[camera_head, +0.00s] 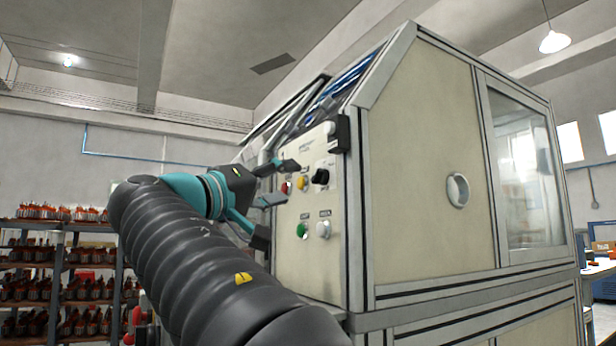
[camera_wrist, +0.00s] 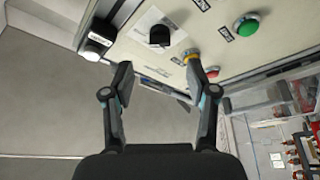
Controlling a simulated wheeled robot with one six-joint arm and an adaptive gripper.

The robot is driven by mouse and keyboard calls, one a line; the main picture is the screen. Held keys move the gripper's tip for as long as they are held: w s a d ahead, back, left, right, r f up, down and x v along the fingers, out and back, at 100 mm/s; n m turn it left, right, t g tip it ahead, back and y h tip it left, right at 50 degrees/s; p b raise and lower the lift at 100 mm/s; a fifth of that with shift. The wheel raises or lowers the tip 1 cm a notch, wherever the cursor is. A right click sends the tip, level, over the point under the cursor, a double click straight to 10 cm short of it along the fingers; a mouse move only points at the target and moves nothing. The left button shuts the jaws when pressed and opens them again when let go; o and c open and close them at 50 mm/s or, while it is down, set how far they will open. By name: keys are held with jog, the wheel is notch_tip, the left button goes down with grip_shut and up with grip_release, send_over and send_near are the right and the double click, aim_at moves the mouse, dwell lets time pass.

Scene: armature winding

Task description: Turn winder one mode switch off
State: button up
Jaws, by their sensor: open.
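The winder's control panel (camera_head: 285,262) is a cream face on the machine's left side. A black rotary knob (camera_head: 320,177), likely the mode switch, sits at the panel's right, beside a yellow button (camera_head: 301,183). In the wrist view the knob (camera_wrist: 160,36) lies at top centre, beyond the fingertips. I cannot read its setting. My gripper (camera_head: 283,182) is open and empty in front of the panel, left of the knob in the head view. In the wrist view its fingers (camera_wrist: 159,78) are spread wide, apart from the knob; the right fingertip shows close to the yellow button (camera_wrist: 190,56).
Close by are a red button (camera_head: 285,187), a green button (camera_head: 302,230) and a white button (camera_head: 323,229). A black-and-white box (camera_wrist: 98,38) juts out at the panel's edge. Shelves of parts (camera_head: 65,228) stand at the left.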

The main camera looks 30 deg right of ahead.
aim_at(314, 177)
jog(key=x, duration=0.7)
jog(key=shift+w+d+p, duration=0.1)
jog(key=shift+d+p, duration=0.1)
jog(key=shift+p, duration=0.2)
grip_shut()
